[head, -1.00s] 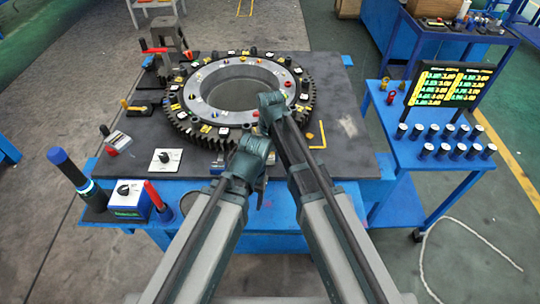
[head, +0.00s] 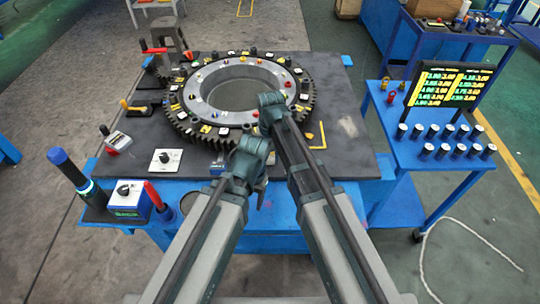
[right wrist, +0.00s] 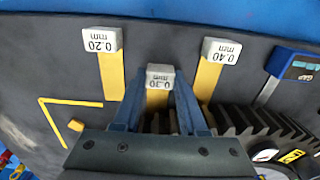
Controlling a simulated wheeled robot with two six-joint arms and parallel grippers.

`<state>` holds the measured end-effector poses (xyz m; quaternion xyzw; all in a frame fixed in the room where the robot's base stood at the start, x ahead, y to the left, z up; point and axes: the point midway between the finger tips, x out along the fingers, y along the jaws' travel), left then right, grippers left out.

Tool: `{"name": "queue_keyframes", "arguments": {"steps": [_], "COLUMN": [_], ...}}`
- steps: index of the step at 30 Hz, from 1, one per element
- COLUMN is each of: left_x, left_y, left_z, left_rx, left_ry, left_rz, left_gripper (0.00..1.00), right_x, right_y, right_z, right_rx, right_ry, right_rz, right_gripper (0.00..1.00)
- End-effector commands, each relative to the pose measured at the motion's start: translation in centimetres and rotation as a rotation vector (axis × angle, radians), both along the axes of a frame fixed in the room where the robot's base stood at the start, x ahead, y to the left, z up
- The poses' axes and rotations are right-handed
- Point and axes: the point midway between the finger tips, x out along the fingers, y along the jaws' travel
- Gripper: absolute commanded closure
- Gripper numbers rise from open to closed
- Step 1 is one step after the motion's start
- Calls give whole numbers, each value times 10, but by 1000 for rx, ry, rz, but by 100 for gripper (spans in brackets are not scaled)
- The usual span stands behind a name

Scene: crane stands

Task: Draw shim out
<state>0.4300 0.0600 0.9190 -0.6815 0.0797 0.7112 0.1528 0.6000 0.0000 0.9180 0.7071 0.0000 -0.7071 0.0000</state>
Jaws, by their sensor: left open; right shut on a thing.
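My right gripper (right wrist: 158,115) is shut on the shim labelled 0.30 mm (right wrist: 160,77), whose pale tab shows between the blue fingers with its yellow strip below. A shim labelled 0.20 mm (right wrist: 95,40) lies to the left and one labelled 0.40 mm (right wrist: 221,49) to the right, both apart from the fingers. The toothed ring (right wrist: 268,122) is close at the right. In the head view the large ring (head: 307,104) lies on the dark table, and my right arm's end hides the right gripper's tips. My left gripper (head: 261,196) is open and empty near the table's front edge, partly hidden by its arm.
The dark table top (head: 345,130) has free room right of the ring. A blue side table (head: 440,172) at right holds small cylinders and a display (head: 450,83).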

Motion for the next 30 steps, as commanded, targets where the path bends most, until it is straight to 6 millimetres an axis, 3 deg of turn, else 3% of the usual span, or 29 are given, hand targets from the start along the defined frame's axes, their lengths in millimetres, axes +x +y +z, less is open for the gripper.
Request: {"name": "queue_keyframes", "arguments": {"steps": [11, 14, 21, 29, 30], "left_x": [0, 0, 0, 0, 0], "left_y": [0, 0, 0, 0, 0], "left_z": [0, 0, 0, 0, 0], "left_rx": [0, 0, 0, 0, 0], "left_ry": [0, 0, 0, 0, 0], "left_rz": [0, 0, 0, 0, 0], "left_gripper": [38, 38, 38, 38, 38], "right_x": [0, -8, -45, -46, -46], "right_y": [0, 0, -1, 0, 0], "right_z": [0, 0, 0, 0, 0], "right_rx": [0, 0, 0, 0, 0], "right_ry": [0, 0, 0, 5, 6], "right_rz": [0, 0, 1, 0, 1], "right_gripper": [100, 100, 100, 100, 55]}}
